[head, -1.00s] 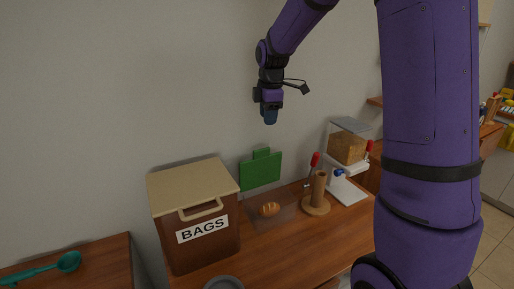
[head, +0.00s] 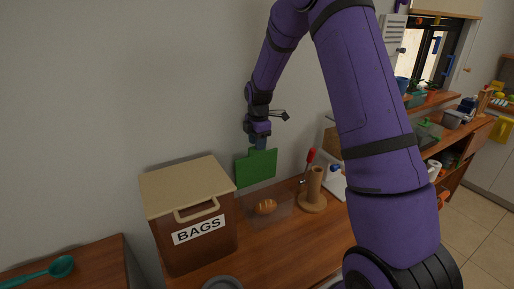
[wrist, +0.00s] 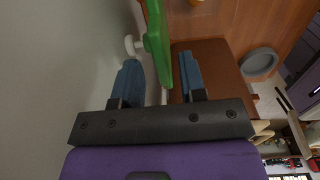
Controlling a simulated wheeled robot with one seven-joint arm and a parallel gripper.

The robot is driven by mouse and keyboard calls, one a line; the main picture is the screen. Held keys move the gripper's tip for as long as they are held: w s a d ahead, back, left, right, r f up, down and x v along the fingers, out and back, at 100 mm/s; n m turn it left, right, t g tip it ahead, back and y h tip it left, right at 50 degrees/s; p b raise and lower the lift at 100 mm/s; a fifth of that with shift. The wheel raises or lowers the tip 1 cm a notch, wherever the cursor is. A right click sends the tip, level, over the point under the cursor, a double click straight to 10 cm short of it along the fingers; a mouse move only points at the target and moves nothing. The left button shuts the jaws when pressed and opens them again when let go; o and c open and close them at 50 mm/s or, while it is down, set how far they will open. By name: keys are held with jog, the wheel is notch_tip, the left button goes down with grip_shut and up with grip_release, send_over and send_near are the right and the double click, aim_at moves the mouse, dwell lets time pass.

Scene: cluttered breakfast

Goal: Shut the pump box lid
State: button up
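I see nothing I can identify as a pump box. The nearest lidded box is a brown box (head: 208,247) marked BAGS, at the lower middle left of the head view. Its beige lid (head: 185,185) with a looped handle lies flat on top and looks shut. My gripper (head: 259,144) is up by the wall, to the right of and above this box, at the top of a green board (head: 257,168). In the wrist view my gripper (wrist: 160,80) is open, and the green board (wrist: 156,40) reaches in between its blue fingers. I cannot tell whether they touch it.
A bread roll (head: 265,206) lies on a clear board on the wooden counter (head: 265,248). A wooden holder (head: 314,190) and a red-handled tool (head: 310,157) stand to its right. A grey round dish (head: 222,283) is at the front. A teal ladle (head: 60,267) lies at left.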

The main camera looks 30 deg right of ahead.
aim_at(255, 163)
jog(key=shift+f, duration=1.25)
jog(key=shift+c, duration=0.4)
grip_shut()
